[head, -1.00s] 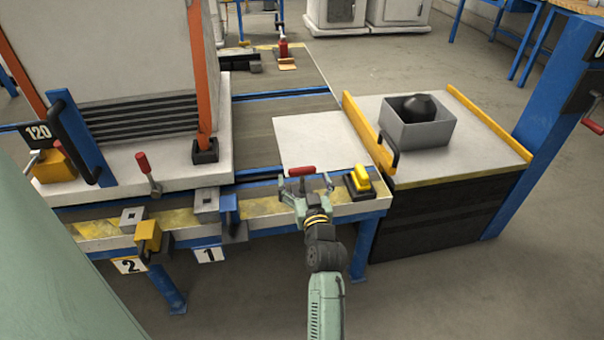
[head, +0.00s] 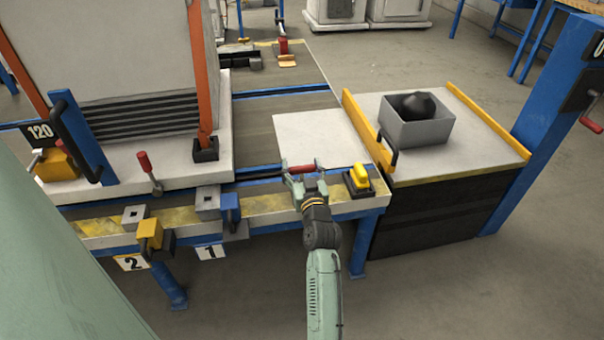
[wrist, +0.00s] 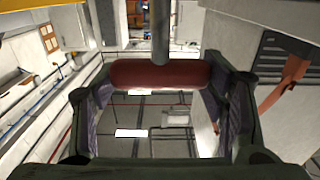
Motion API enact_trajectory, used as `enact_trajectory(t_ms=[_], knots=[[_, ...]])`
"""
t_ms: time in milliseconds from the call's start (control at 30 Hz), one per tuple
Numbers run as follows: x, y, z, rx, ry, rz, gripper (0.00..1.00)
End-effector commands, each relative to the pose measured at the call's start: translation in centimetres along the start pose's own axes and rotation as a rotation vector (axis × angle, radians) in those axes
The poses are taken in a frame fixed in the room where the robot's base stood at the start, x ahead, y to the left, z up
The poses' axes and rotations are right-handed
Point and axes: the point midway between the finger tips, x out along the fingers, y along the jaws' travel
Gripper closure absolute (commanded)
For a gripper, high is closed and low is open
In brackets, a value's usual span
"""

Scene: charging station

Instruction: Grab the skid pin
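The skid pin has a red handle (head: 301,168) and sits at the front edge of the blue-framed station, beside the white plate. In the wrist view the red handle (wrist: 160,75) lies crosswise between my fingertips, with a grey shaft running away from its middle. My gripper (head: 304,174) is at the handle, and its fingers meet the two ends of it. It also shows in the wrist view (wrist: 158,92), one finger at each end of the handle. The pin's lower end is hidden in the head view.
A yellow block (head: 358,178) stands just right of my gripper. A blue clamp (head: 229,208) and a yellow clamp (head: 149,234) are on the front rail to the left. A grey box (head: 418,122) with a dark object stands on the right table. A white plate (head: 320,138) lies behind the pin.

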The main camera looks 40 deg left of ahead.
Motion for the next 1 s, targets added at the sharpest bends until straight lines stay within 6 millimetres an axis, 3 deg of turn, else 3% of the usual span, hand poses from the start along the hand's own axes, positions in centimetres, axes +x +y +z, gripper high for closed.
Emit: enact_trajectory(t_ms=[400,767,1000], knots=[[0.0,0.0,0.0,0.000,0.000,0.000,0.65],[0.0,0.0,-0.6,0.000,0.003,0.000,0.66],[0.0,0.0,-3.5,-0.002,0.006,0.000,0.66]])
